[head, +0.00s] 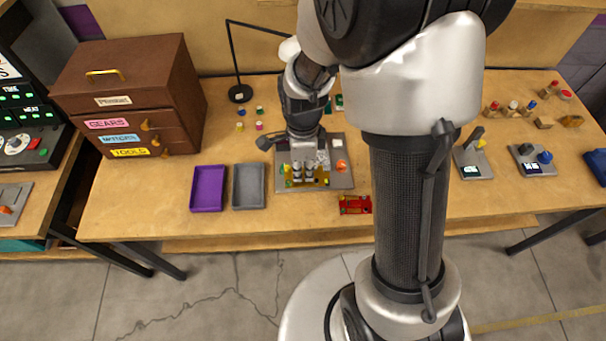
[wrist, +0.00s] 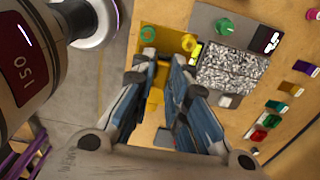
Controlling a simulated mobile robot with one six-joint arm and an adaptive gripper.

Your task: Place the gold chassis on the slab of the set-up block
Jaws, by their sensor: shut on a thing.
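The gold chassis (wrist: 160,40) shows between and beyond my gripper's fingers in the wrist view. In the head view the gold chassis (head: 322,175) is partly hidden by the fingers. My gripper (wrist: 158,70) is shut on it; in the head view my gripper (head: 303,172) points down over a grey plate (head: 284,188). A speckled grey slab (wrist: 228,75), which looks like that of the set-up block, lies just right of the chassis in the wrist view. It also shows behind the fingers in the head view (head: 322,158). I cannot tell whether the chassis touches anything below.
An orange part (head: 341,166) and a green knob (wrist: 225,27) are on the plate. A red car (head: 355,204) stands in front. A grey tray (head: 249,187) and a purple tray (head: 208,188) lie left. A black lamp (head: 240,93) stands behind left.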

